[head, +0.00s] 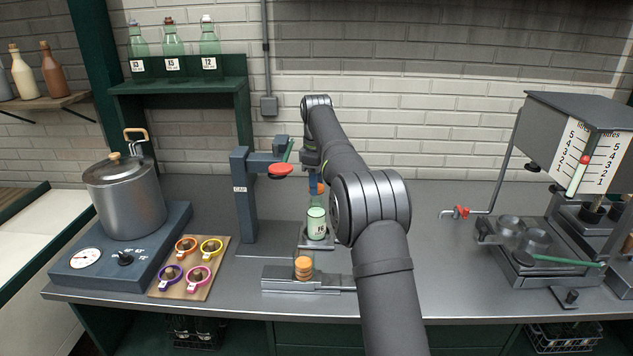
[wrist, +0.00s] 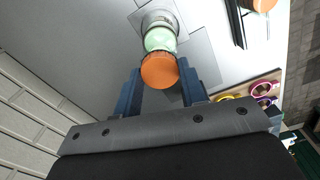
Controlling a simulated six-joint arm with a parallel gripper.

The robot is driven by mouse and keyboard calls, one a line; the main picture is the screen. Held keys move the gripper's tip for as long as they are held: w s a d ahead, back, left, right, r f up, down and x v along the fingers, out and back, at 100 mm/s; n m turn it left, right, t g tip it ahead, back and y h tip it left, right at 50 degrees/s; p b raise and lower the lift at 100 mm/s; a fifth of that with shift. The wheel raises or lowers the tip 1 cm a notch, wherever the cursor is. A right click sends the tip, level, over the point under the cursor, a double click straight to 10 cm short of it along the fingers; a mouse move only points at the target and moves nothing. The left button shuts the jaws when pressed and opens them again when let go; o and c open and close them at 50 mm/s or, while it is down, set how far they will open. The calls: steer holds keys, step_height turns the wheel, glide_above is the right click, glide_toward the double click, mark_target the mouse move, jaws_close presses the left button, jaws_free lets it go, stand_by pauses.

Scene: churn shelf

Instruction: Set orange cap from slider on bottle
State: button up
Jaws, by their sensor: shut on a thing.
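My gripper (head: 314,184) is shut on an orange cap (head: 320,188), which also shows between the blue fingers in the wrist view (wrist: 160,71). The green bottle (head: 317,226) stands upright on a small grey stand under my gripper. The cap is over the bottle's neck; I cannot tell whether the two touch. In the wrist view the pale green bottle (wrist: 160,38) shows just beyond the cap, partly hidden by it. The slider (head: 283,280) lies in front of the bottle, with a stack of orange caps (head: 303,268) on it.
A grey post (head: 242,195) with a red disc (head: 280,170) on its arm stands close left of my gripper. A pot (head: 126,197) on a heater and a board of coloured rings (head: 212,268) are further left. The counter between is clear.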

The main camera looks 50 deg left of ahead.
steer(key=shift+f, duration=0.55)
steer(key=shift+f, duration=0.4)
stand_by(0.5)
steer(key=shift+f, duration=0.3)
steer(key=o, duration=1)
steer(key=shift+c, duration=0.6)
